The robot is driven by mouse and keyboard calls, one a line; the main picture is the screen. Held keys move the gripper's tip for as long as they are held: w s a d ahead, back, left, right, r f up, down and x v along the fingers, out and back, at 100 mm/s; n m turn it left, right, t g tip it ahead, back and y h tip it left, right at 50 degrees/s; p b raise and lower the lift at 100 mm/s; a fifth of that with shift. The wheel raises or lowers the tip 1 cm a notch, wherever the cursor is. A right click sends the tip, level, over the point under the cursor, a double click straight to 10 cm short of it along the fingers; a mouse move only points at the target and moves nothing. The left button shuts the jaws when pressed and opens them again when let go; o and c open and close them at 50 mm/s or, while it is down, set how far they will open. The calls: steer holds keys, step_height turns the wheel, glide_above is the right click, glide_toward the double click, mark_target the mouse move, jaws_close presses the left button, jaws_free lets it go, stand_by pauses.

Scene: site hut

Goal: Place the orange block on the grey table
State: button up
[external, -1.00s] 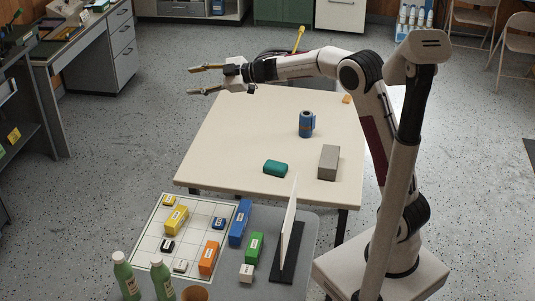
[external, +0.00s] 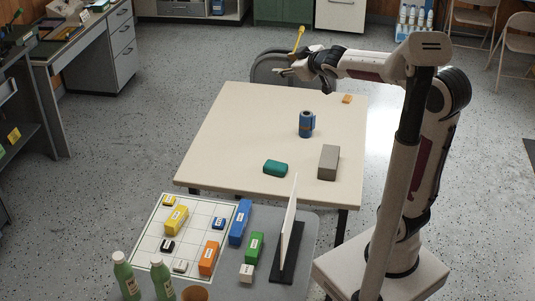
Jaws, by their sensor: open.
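A small orange block (external: 347,99) lies on the cream table near its far right corner. A larger orange block (external: 208,258) with a white label lies on the gridded white board on the grey table (external: 312,222) in front. My gripper (external: 280,72) is open and empty, above the far edge of the cream table, left of the small orange block and apart from it.
The grey table carries the gridded board (external: 151,226), several coloured blocks, an upright white panel (external: 290,222) and green bottles (external: 125,275).

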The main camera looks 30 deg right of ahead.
steer(key=s+f+m+g, duration=0.1)
steer(key=s+f, duration=0.4)
steer(key=s, duration=0.5)
steer(key=s+f+m+g, duration=0.2)
steer(key=s+f, duration=0.3)
steer(key=s, duration=0.6)
steer(key=s+f+m+g, duration=0.2)
steer(key=s+f+g, duration=0.2)
steer(key=s, duration=0.6)
steer(key=shift+s+d+f+y, duration=0.3)
steer(key=shift+f, duration=0.1)
